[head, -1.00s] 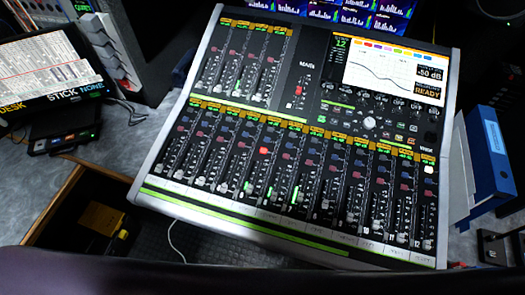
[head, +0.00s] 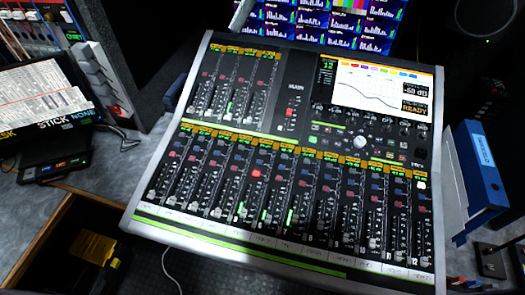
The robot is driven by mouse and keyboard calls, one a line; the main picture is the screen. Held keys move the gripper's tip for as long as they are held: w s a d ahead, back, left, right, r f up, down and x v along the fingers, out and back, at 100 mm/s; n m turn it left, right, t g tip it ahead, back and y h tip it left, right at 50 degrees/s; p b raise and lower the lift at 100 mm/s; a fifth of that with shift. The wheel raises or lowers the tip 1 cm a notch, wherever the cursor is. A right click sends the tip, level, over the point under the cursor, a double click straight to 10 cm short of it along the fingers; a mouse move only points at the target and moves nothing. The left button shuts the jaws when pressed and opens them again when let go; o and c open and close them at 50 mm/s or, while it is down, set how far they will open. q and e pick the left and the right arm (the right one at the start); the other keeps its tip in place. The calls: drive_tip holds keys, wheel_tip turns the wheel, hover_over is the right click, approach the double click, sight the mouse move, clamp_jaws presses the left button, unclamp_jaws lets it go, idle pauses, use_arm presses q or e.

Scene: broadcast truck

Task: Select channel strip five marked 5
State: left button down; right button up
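The mixing console (head: 290,225) fills the middle of the head view, with a long lower row of channel strips and a shorter upper row at left. Counting from the left of the lower row, strip five (head: 262,160) appears to be the one with a lit red button (head: 256,173). Its number is too small to read; 10, 11 and 12 are legible near the right end. On strip 12, a button (head: 421,185) glows white. The console screen (head: 383,86) shows a curve, with a green 12 (head: 328,64) beside it. Neither gripper is in view.
Monitors with level bars (head: 330,22) stand behind the console. A blue binder (head: 480,165) is at right. A printed sheet (head: 40,97) and a dark device (head: 55,163) are at left. An open dark recess holds a yellow item (head: 98,248) at lower left.

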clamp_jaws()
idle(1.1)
